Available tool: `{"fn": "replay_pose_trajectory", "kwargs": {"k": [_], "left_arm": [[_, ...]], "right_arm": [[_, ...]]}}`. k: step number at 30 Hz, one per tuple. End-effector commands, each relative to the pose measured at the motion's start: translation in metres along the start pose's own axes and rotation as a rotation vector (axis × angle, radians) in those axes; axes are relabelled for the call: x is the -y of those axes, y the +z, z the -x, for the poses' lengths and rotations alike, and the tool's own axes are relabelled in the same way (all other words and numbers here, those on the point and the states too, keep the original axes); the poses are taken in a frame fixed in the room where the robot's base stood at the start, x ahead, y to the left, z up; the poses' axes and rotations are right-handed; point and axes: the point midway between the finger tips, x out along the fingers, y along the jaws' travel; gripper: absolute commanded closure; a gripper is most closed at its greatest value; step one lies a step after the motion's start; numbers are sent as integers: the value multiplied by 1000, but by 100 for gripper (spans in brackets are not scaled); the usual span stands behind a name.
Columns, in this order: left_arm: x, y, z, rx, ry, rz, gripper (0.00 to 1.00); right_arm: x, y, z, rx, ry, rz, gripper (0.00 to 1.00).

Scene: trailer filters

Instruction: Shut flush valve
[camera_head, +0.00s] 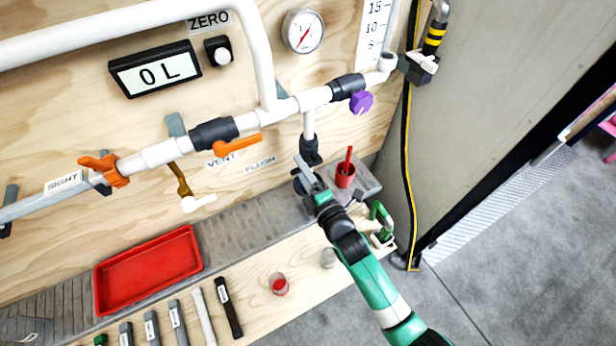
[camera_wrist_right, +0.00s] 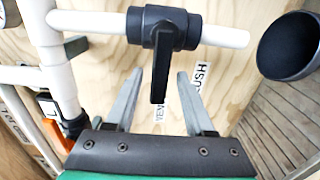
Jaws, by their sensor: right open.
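The flush valve (camera_head: 309,147) is a black fitting on the short white pipe dropping from the main line, close to the FLUSH label (camera_head: 260,165). In the right wrist view its black body (camera_wrist_right: 163,26) sits on the white pipe. Its black lever (camera_wrist_right: 160,72) points toward my gripper, across the pipe. My right gripper (camera_head: 303,172) is just below the valve in the head view. In the wrist view the gripper (camera_wrist_right: 160,78) is open, with one grey finger on each side of the lever; I cannot tell whether they touch it. My left gripper is not in view.
An orange valve handle (camera_head: 238,145) and a purple knob (camera_head: 361,102) are on the pipe above. A red tray (camera_head: 148,272) lies on the bench at left. A black round opening (camera_wrist_right: 289,46) lies right of the valve.

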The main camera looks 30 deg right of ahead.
Motion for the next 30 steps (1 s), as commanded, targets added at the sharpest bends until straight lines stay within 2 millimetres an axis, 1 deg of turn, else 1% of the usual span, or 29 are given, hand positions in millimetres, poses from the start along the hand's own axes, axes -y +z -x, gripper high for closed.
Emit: {"fn": "replay_pose_trajectory", "kwargs": {"k": [2,5,8,9,12,15,20,30], "left_arm": [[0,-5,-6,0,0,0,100],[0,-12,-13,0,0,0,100],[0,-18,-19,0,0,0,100],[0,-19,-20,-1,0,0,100],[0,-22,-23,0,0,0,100],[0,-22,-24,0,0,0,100],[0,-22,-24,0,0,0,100],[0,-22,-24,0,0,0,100]], "right_arm": [[-2,0,11,0,-2,0,46],[-3,0,32,0,-4,2,46],[-4,0,58,0,-4,1,46],[-2,0,67,0,-4,2,46],[-2,0,88,-1,-3,1,46],[-1,0,103,-1,-1,1,46],[-1,0,112,-1,0,1,46],[0,0,112,0,-1,1,46]]}}
